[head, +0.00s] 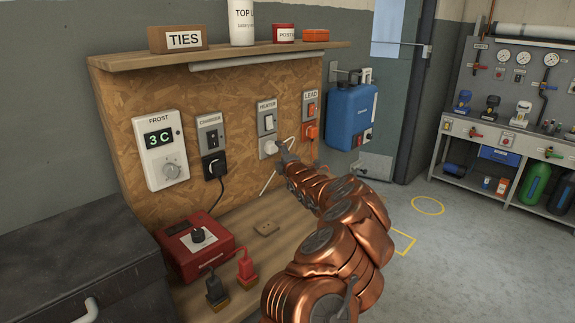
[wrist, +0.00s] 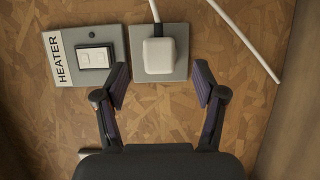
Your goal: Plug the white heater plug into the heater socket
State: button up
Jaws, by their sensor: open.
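The white heater plug (wrist: 159,54) sits square against the grey heater socket plate (wrist: 139,78) in the wrist view; its pins are hidden. Its white cord leaves at the picture's top. In the head view, the white plug (head: 270,146) is on the board below the HEATER switch (head: 267,122). My gripper (wrist: 160,85) is open, with one finger on each side of the plug's line and a visible gap to the plug. In the head view my gripper (head: 284,151) is just right of the plug, small and partly hidden by my arm.
The LEAD switch and orange plug (head: 310,131) are close on the right. The charger's black plug (head: 214,166) and the FROST thermostat (head: 161,150) are left. A shelf (head: 230,54) overhangs the board. A red box (head: 195,250) stands on the bench below. Loose white cord (wrist: 245,40) hangs beside the socket.

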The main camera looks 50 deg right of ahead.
jog(key=v, duration=0.8)
jog(key=shift+a, duration=0.15)
dwell(0.8)
